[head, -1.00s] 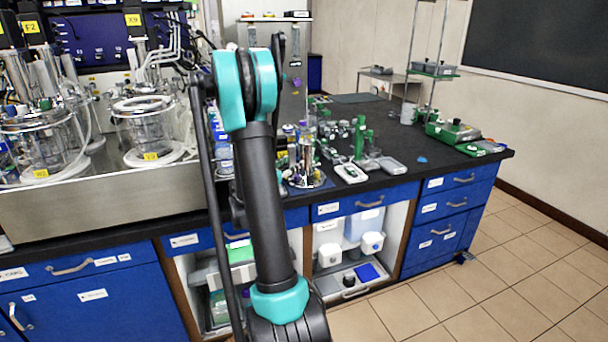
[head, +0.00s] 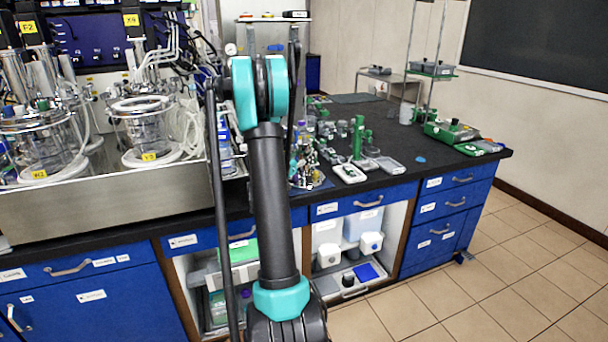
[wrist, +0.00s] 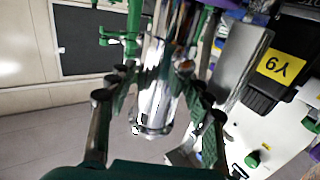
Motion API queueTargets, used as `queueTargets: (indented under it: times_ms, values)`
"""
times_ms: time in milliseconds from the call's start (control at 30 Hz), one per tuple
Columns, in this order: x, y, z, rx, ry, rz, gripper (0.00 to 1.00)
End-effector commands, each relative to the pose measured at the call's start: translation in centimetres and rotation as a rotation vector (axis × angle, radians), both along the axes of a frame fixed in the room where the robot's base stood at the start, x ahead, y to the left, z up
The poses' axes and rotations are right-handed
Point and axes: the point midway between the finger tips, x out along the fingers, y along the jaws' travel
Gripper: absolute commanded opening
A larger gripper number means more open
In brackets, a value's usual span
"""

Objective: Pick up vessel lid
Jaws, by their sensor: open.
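In the wrist view a shiny metal piece (wrist: 152,110), which looks like the vessel lid with its upright metal parts, lies between the fingers of my gripper (wrist: 156,72). The fingers are spread on both sides of it; I cannot tell whether either touches it. In the head view a cluster of metal fittings (head: 304,163), probably the same lid, stands on a blue mat (head: 318,184) on the black bench, just right of my arm. My gripper is hidden behind my arm there.
Two glass vessels (head: 142,130) stand in a steel tray (head: 110,208) at left. Green stands (head: 358,138) and a grey-white device (head: 349,173) are close right of the fittings. A green-based balance-like device (head: 452,133) stands farther right.

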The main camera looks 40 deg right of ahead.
Motion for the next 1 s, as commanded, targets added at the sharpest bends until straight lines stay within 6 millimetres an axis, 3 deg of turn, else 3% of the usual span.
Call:
queueTargets:
  times_ms: [67, 467, 1000]
  values:
    - [-0.01, 0.02, 0.00, 0.000, 0.000, 0.000, 0.50]
    - [-0.01, 0.04, 0.00, 0.000, 0.000, 0.000, 0.00]
    - [-0.01, 0.03, 0.53, -0.003, 0.001, 0.000, 0.00]
